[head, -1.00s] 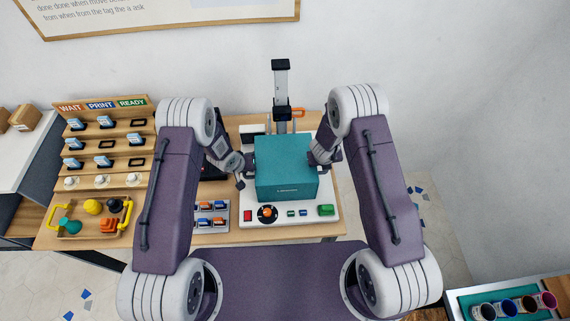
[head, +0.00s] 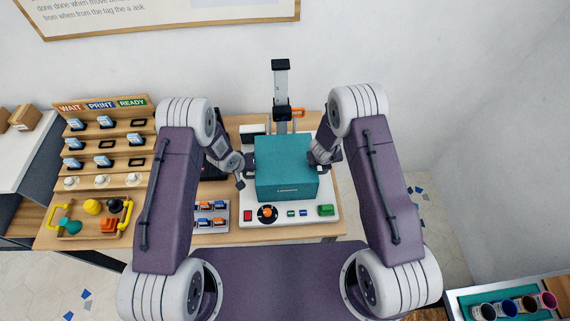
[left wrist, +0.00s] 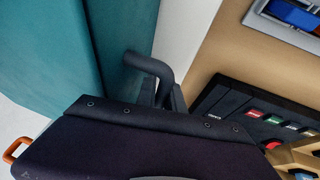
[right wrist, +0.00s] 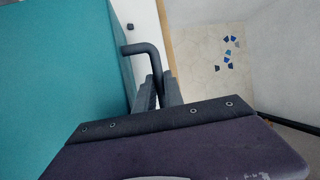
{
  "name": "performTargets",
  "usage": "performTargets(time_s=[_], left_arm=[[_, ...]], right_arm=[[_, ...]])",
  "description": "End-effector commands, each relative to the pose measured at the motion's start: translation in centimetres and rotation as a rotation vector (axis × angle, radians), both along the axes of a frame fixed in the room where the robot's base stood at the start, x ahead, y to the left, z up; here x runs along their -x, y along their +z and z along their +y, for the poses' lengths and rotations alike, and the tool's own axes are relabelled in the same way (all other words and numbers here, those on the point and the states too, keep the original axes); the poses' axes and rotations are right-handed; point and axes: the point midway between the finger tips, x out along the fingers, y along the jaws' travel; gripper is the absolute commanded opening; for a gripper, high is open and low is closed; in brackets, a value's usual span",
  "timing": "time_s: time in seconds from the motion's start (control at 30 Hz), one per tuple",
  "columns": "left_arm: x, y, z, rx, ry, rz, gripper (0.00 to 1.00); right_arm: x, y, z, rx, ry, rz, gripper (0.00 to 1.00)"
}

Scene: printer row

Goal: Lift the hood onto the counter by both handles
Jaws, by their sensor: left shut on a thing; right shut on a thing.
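The teal hood (head: 286,172) sits upright over the white printer base (head: 249,229) on the wooden counter. It also shows in the left wrist view (left wrist: 95,50) and the right wrist view (right wrist: 55,75). My left gripper (head: 240,176) is shut on the hood's dark left handle (left wrist: 150,65). My right gripper (head: 318,160) is shut on the dark right handle (right wrist: 143,48). The fingertips are partly hidden behind the wrist bodies. I cannot tell whether the hood's lower edge touches the base.
Left of the hood are a small cartridge tray (head: 209,217), a wooden rack (head: 104,150) and a tray with yellow handles (head: 92,219). Buttons and a knob (head: 267,213) line the base's front. Bare counter is narrow.

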Motion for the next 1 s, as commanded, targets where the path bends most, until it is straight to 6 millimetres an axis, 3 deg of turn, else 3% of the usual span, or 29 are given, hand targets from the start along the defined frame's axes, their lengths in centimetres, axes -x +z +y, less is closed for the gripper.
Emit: performTargets(time_s=[0.33, 0.7, 1.0], left_arm=[[-0.1, 0.9, 0.0, 0.001, 0.000, -0.003, 0.00], [-0.1, 5.2, 0.0, 0.001, 0.000, -0.003, 0.00], [-0.1, 5.1, 0.0, 0.001, 0.000, -0.002, 0.00]], right_arm=[[-0.1, 0.9, 0.0, 0.001, 0.000, -0.002, 0.00], [-0.1, 5.2, 0.0, 0.001, 0.000, -0.002, 0.00], [-0.1, 5.1, 0.0, 0.000, 0.000, -0.002, 0.00]])
